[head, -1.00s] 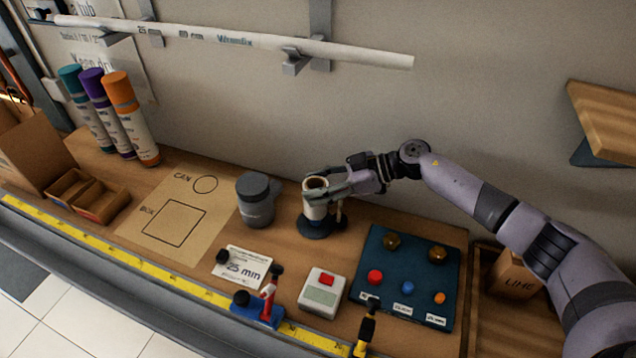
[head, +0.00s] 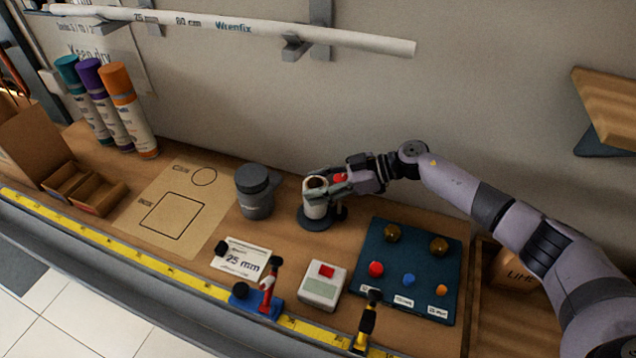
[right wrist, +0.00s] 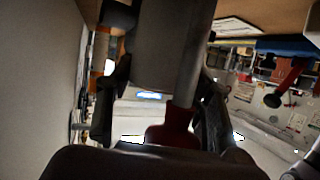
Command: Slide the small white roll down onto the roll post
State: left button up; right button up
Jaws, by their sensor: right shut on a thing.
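The small white roll (head: 315,211) stands upright with its brown core opening facing up. It is directly over the dark round base of the roll post (head: 311,224). The post itself is hidden, and I cannot tell whether the roll rests fully on the base. My right gripper (head: 322,187) comes in from the right and is shut on the roll near its top. In the right wrist view, the roll (right wrist: 168,55) shows as a shadowed grey cylinder between the dark fingers, with a red part below it. My left gripper is not in view.
A dark grey canister (head: 256,194) stands close left of the post. A blue board (head: 407,250) with coloured knobs lies to the right. A white box with a red button (head: 322,287) and a red-handled tool (head: 268,290) are in front. A marked brown mat (head: 205,205) lies left.

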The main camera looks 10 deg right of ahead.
jog(key=o, duration=1.3)
jog(key=shift+o, duration=0.2)
jog(key=shift+f, duration=0.1)
jog(key=v, duration=0.7)
jog(key=shift+d, duration=0.25)
jog(key=shift+s, duration=0.1)
